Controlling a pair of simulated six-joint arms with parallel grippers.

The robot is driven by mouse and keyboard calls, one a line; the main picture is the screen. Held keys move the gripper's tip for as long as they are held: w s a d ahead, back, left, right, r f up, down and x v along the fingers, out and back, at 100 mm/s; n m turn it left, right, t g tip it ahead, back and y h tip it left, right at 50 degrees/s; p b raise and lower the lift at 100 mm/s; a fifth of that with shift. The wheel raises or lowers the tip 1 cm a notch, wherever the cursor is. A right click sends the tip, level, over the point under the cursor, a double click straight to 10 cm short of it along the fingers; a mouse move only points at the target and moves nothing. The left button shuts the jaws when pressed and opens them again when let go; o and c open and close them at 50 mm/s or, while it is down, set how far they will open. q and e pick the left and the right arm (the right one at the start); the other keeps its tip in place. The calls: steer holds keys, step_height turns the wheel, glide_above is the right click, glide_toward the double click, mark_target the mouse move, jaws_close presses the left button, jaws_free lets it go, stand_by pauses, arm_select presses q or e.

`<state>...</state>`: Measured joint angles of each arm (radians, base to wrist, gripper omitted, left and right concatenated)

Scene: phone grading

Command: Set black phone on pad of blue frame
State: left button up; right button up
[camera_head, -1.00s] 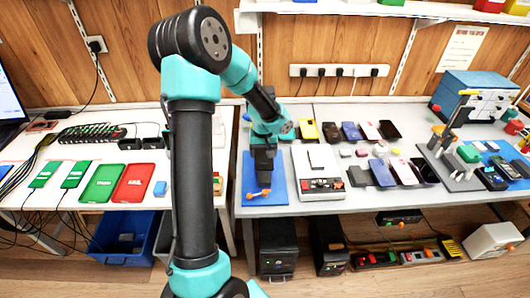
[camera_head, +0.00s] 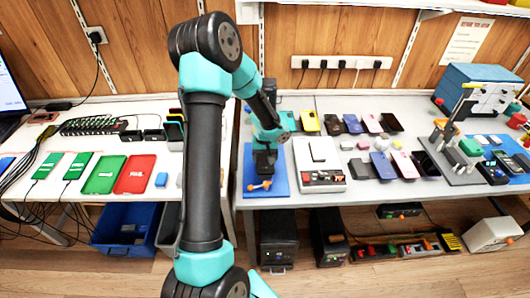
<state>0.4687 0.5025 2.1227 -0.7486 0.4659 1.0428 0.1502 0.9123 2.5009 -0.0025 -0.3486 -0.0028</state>
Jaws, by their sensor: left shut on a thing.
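My left gripper (camera_head: 265,163) points down over the blue frame (camera_head: 282,180), a flat blue base on the left end of the grey table. It is shut on a dark thing, which looks like the black phone (camera_head: 263,172); the gripper and wrist hide most of it. The phone is low over the frame's middle; I cannot tell if it touches the pad, which is covered. An orange lever (camera_head: 260,186) shows at the frame's front. My right gripper is not in view.
A white device with a dark front panel (camera_head: 322,177) stands just right of the frame. Several phones (camera_head: 383,165) lie further right, with a grey fixture (camera_head: 452,160). On the left table lie green and red pads (camera_head: 135,174).

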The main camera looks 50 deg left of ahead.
arm_select(q)
steer(key=shift+f, duration=0.6)
steer(key=shift+f, duration=0.4)
stand_by(1.7)
steer(key=o, duration=1)
steer(key=shift+r, duration=0.7)
stand_by(0.5)
steer(key=shift+r, duration=3.4)
